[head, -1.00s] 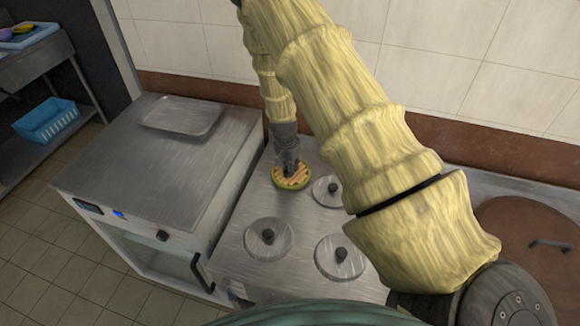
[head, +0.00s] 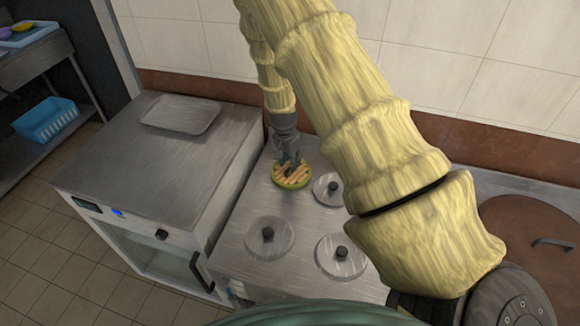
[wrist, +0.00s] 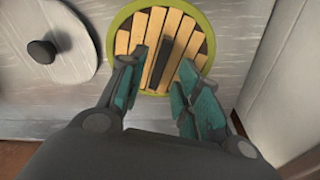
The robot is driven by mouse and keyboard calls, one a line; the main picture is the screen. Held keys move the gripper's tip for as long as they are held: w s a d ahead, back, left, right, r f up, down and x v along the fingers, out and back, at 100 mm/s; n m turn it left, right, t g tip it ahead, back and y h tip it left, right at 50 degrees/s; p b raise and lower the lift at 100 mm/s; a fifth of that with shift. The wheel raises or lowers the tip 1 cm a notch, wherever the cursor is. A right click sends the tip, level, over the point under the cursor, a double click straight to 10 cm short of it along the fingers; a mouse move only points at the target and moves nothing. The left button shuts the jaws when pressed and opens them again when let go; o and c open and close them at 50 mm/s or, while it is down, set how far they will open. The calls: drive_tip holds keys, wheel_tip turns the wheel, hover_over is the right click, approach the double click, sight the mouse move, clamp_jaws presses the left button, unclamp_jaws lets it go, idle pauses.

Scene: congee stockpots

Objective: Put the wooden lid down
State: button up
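The wooden lid (head: 283,181) is round, with pale slats, a green rim and a dark bar handle. It lies flat at the back left of the steel pot counter (head: 238,228); whatever is under it is hidden. In the wrist view the lid (wrist: 132,22) is at the top centre. My gripper (head: 292,161) is just above the lid. In the wrist view my gripper (wrist: 162,82) has its teal-padded fingers spread apart and holds nothing. The handle (wrist: 161,63) shows beyond and between the fingertips, with a gap on each side.
Three steel lids with black knobs sit on the same counter: back right (head: 328,190), front left (head: 269,239) and front right (head: 341,257). A steel cabinet (head: 150,165) with a tray (head: 181,115) stands to the left. A tiled wall is behind.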

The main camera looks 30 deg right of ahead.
sight(287, 170)
wheel_tip(287, 170, up, 9)
drive_tip(key=a+b, duration=0.1)
drive_tip(key=b, duration=0.1)
drive_tip(key=shift+s+a, duration=0.15)
drive_tip(key=shift+s, duration=0.1)
drive_tip(key=shift+r, duration=0.2)
